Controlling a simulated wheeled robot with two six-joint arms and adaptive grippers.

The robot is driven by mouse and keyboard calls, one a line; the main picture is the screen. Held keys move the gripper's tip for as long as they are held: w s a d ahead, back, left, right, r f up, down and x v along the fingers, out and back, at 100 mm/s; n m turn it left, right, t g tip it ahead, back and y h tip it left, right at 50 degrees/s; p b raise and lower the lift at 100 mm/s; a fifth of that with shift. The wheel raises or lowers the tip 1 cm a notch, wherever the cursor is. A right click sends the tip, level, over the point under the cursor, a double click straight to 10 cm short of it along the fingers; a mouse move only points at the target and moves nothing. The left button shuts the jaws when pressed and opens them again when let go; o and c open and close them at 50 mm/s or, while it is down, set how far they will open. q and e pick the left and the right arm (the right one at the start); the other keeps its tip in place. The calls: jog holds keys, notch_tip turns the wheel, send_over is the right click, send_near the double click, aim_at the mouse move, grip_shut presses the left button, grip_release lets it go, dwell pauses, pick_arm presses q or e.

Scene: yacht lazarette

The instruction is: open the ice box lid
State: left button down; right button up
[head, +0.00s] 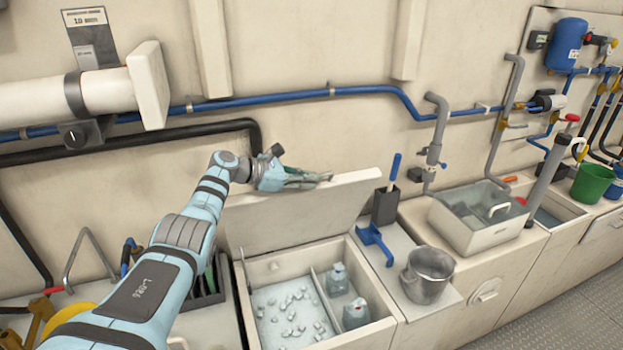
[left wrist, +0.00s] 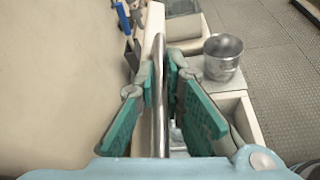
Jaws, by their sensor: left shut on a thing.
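The ice box (head: 350,333) stands open at the bottom middle of the head view, with ice cubes and two bottles inside. Its white lid (head: 300,217) is raised along the back of the box, near upright. My left gripper (head: 312,178) is at the lid's top edge. In the left wrist view, its teal pads (left wrist: 160,85) lie on both sides of a grey metal bar (left wrist: 157,95) at the white lid (left wrist: 152,28), and are shut on it. The far end of the grip is partly hidden. My right gripper is in neither view.
A metal bucket (head: 428,275) and a blue scoop-like tool (head: 375,243) stand right of the box. A dark holder with a blue-handled tool (head: 385,205) is close to the lid's right end. A blue pipe (head: 290,97) runs along the wall behind.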

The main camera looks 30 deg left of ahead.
pick_arm(q)
jog(key=c, duration=1.7)
grip_release()
